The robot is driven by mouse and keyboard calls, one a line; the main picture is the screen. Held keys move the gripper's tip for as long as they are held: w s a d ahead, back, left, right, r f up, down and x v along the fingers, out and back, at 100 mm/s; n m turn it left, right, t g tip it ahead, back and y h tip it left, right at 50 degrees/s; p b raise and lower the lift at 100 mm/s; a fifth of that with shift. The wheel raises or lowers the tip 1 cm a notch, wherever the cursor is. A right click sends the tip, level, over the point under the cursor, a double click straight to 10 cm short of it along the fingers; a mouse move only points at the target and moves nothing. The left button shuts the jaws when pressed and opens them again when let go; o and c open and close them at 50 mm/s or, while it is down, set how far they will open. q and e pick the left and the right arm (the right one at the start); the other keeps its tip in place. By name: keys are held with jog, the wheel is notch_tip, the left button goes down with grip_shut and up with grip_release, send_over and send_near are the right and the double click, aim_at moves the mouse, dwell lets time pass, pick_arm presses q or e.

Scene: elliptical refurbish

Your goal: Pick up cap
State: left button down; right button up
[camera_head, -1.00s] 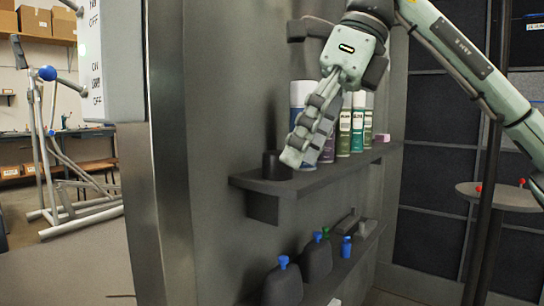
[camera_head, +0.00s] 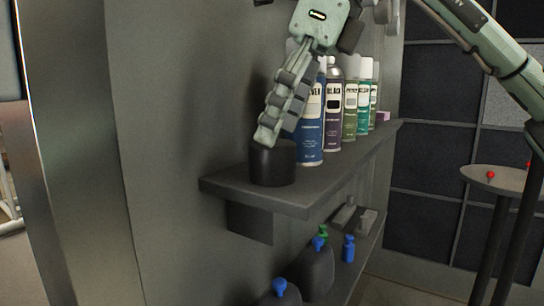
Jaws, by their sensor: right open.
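A black, short cylinder that looks like the cap (camera_head: 272,168) stands upright at the near left end of the upper shelf (camera_head: 330,178). My right gripper (camera_head: 267,136) reaches down from above, with its visible fingertip at the cap's top rim. It is open, and the cap still rests on the shelf. One finger hides the other, so I cannot tell whether the fingers are around the cap or touching it. My left gripper is not in view.
Several spray cans, the nearest a blue one (camera_head: 311,128), stand in a row just right of the cap. A lower shelf holds dark bottles with blue tops (camera_head: 317,272) and a small blue bottle (camera_head: 348,248). A round table (camera_head: 500,182) stands at right.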

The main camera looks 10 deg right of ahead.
aim_at(275, 167)
jog(key=x, duration=0.3)
jog(key=shift+w+d+f, duration=0.1)
jog(key=shift+w+f, duration=0.05)
jog(key=shift+f, duration=0.15)
jog(key=c, duration=0.8)
